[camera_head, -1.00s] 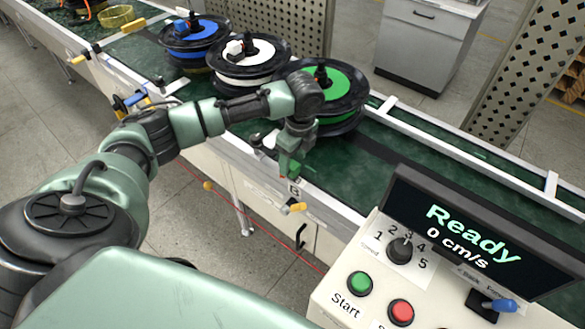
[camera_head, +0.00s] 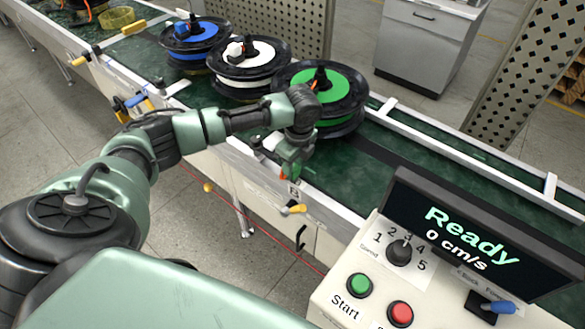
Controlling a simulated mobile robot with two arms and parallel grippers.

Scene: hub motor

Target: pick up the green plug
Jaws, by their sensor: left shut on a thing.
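My left gripper (camera_head: 289,168) is above the near edge of the conveyor, in front of the green reel (camera_head: 345,84). It points down and is shut on a small dark green piece, the green plug (camera_head: 291,171). The plug is tiny here and mostly hidden by the fingers. An orange bit shows beside the fingertips. I cannot tell whether the plug touches the conveyor's edge. My right gripper is not in view.
A white reel (camera_head: 264,58) and a blue reel (camera_head: 196,32) stand in a row left of the green one on the conveyor. The control box (camera_head: 345,290) reads "Ready" and "0 cm/s". The belt right of the green reel (camera_head: 450,178) is clear.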

